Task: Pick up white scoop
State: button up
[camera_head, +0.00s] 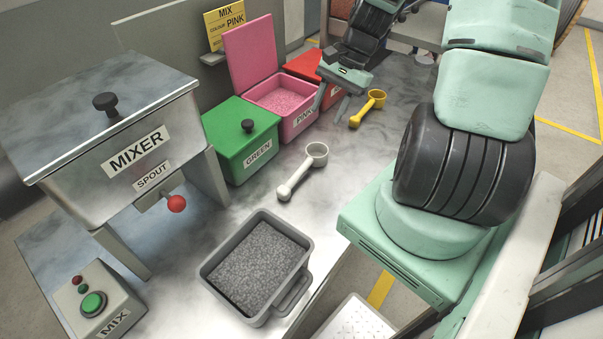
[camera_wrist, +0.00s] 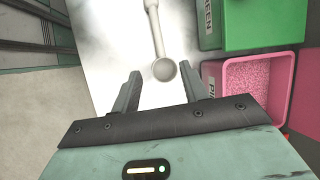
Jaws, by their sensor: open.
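The white scoop (camera_head: 303,170) lies on the metal tabletop, in front of the green box, its round bowl toward the back right and its handle toward the front left. In the wrist view the scoop (camera_wrist: 164,69) shows beyond my fingertips, its bowl nearest and roughly midway between them, its handle running up to the top edge. My gripper (camera_head: 332,101) is open and empty above the table near the pink and red boxes, apart from the scoop. Its two spread fingers also show in the wrist view (camera_wrist: 162,82).
A green box (camera_head: 232,150) with a closed lid, an open pink box (camera_head: 279,97) of pink granules and a red box (camera_head: 303,65) line the back. A yellow scoop (camera_head: 368,108) lies to the right. The mixer (camera_head: 120,140) stands left; a grey bin (camera_head: 259,270) of grey granules sits in front.

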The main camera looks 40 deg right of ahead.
send_over(303, 167)
jog(key=d, duration=0.2)
notch_tip(303, 167, down, 11)
jog(key=shift+s+d+r, duration=0.1)
jog(key=shift+s+d, duration=0.05)
jog(key=shift+s+p+x, duration=0.15)
jog(key=shift+p+x, duration=0.25)
jog(key=shift+x, duration=0.95)
jog(key=shift+s+p+x, duration=0.1)
jog(key=shift+p+x, duration=0.25)
jog(key=shift+x, duration=1)
jog(key=shift+w, duration=0.1)
jog(key=shift+c, duration=0.3)
grip_shut()
